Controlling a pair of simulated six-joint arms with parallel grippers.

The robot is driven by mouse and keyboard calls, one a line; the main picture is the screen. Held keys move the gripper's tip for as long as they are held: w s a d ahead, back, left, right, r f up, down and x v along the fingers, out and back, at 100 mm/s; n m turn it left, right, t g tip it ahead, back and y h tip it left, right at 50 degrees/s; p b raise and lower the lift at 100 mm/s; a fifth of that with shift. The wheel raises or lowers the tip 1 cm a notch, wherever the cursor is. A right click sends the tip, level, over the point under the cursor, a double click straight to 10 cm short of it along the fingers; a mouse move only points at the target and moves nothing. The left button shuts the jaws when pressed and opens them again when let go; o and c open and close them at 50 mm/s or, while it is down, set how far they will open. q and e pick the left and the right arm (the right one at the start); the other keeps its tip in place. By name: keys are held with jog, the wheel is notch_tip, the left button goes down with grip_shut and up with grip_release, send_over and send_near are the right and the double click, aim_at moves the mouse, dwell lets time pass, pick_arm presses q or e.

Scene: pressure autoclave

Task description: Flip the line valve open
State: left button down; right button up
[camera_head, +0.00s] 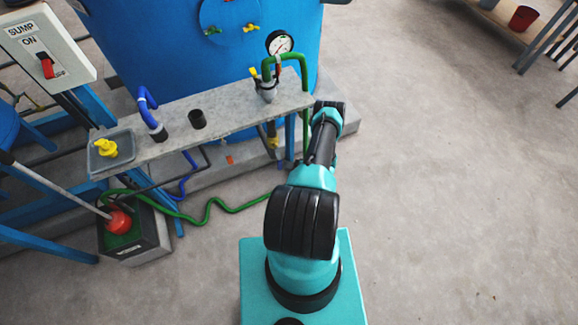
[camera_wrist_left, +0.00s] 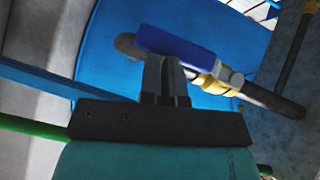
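The line valve shows in the left wrist view as a blue lever (camera_wrist_left: 178,46) with a yellow fitting (camera_wrist_left: 212,84) on a dark pipe (camera_wrist_left: 272,101). The lever lies roughly along the pipe in that view. My left gripper (camera_wrist_left: 166,62) has its two dark fingers close together, with nothing visible between them. The fingertips overlap the lower edge of the lever; I cannot tell whether they touch it. In the head view my left arm reaches toward the right end of the grey shelf, and its fingertips cannot be made out. My right gripper is not in view.
A blue tank (camera_head: 165,50) stands behind. A red-knobbed box (camera_head: 119,222) sits lower left.

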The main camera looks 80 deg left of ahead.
pick_arm(q)
jog(key=shift+s, duration=0.1)
jog(key=w+d, duration=0.3)
jog(key=w, duration=1)
jog(key=shift+d, duration=0.2)
